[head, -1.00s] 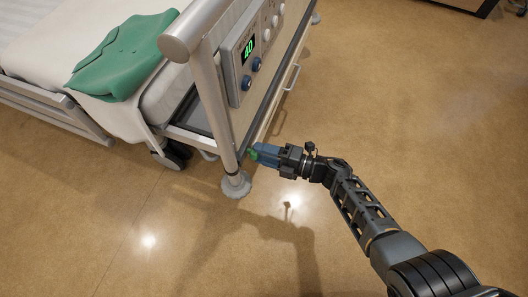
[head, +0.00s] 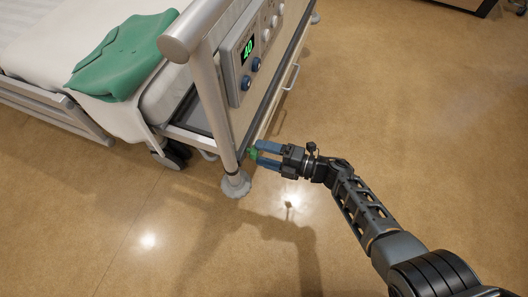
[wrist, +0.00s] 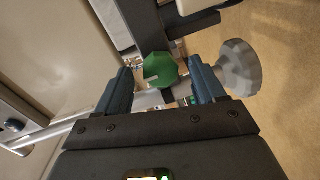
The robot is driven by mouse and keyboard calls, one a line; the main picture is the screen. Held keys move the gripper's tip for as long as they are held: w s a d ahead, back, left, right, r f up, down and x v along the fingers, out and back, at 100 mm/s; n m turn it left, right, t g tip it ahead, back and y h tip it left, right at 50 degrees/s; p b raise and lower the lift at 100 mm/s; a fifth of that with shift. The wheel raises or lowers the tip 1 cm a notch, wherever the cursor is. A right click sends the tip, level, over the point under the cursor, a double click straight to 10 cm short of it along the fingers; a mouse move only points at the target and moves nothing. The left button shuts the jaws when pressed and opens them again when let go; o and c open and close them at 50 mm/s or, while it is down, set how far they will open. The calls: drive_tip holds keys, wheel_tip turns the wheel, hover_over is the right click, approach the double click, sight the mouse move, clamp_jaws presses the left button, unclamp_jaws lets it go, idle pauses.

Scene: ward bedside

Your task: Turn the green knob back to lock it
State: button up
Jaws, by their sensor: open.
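The green knob (head: 252,153) sits low on the end of the bed, beside the corner post. In the wrist view the green knob (wrist: 161,70) is a faceted disc with a pale mark on its face, pointing toward the left. My gripper (head: 264,155) is open at the knob, with its blue fingers spread. In the wrist view my gripper (wrist: 163,86) has one finger on each side of the knob, with gaps between fingers and knob.
The bed's corner post (head: 212,100) and its round foot (head: 236,184) stand just left of my gripper. A control panel (head: 250,55) reading 40 is above. A green cloth (head: 125,55) lies on the bed.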

drive_tip(key=p+v, duration=0.2)
drive_tip(key=v, duration=0.5)
drive_tip(key=shift+s, duration=0.1)
idle(0.4)
drive_tip(key=s+a+r+m+t+h, duration=0.3)
drive_tip(key=s+a+r+m+t, duration=0.25)
drive_tip(key=s+m+t, duration=0.45)
drive_tip(key=s+d+r+m+h, duration=0.7)
drive_tip(key=s+d+r+m, duration=0.3)
drive_tip(key=s+r, duration=0.2)
drive_tip(key=s+d+r+m+h, duration=0.6)
drive_tip(key=s+d+r+m, duration=0.4)
drive_tip(key=s+r, duration=0.2)
wheel_tip(320, 180, up, 26)
drive_tip(key=g+p, duration=0.1)
drive_tip(key=p, duration=2.4)
drive_tip(key=shift+s, duration=0.2)
drive_tip(key=shift+f, duration=0.1)
